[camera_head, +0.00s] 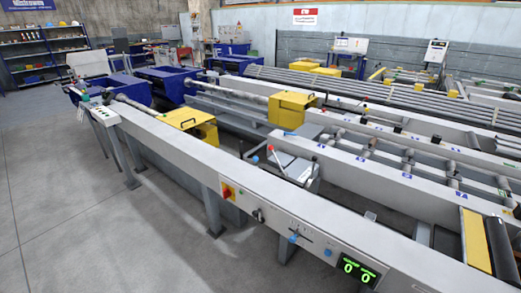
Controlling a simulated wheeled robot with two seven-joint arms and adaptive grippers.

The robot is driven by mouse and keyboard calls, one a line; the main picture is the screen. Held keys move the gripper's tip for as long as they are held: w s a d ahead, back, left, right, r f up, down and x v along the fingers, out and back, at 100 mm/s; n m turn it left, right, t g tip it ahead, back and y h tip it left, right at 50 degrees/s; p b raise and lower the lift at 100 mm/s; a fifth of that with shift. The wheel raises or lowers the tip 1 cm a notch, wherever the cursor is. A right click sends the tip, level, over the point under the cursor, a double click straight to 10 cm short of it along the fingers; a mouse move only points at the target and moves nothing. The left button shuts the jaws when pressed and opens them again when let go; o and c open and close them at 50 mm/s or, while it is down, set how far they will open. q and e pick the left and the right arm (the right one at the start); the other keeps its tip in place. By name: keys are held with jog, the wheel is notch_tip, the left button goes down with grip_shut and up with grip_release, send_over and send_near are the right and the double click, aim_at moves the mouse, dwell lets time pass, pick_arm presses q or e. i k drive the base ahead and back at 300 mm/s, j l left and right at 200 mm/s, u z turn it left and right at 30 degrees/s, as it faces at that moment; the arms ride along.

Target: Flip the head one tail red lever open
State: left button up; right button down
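A small lever with a red knob (270,148) stands in the middle of the view, behind the long grey front rail (255,187). It rises beside a grey box-like unit (292,166), and its lower part is partly hidden by the rail. A lever with a blue knob (256,158) stands just left of it. No "head one tail" label can be read at this size. Neither of my grippers is in view.
Yellow housings (290,109) stand behind. Grey floor (80,220) is clear at the left front.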

aim_at(284, 174)
jog(key=i+j+z, duration=0.1)
jog(key=i+j, duration=0.45)
jog(key=i+j+z, duration=0.1)
jog(key=i+j, duration=0.4)
jog(key=j, duration=0.25)
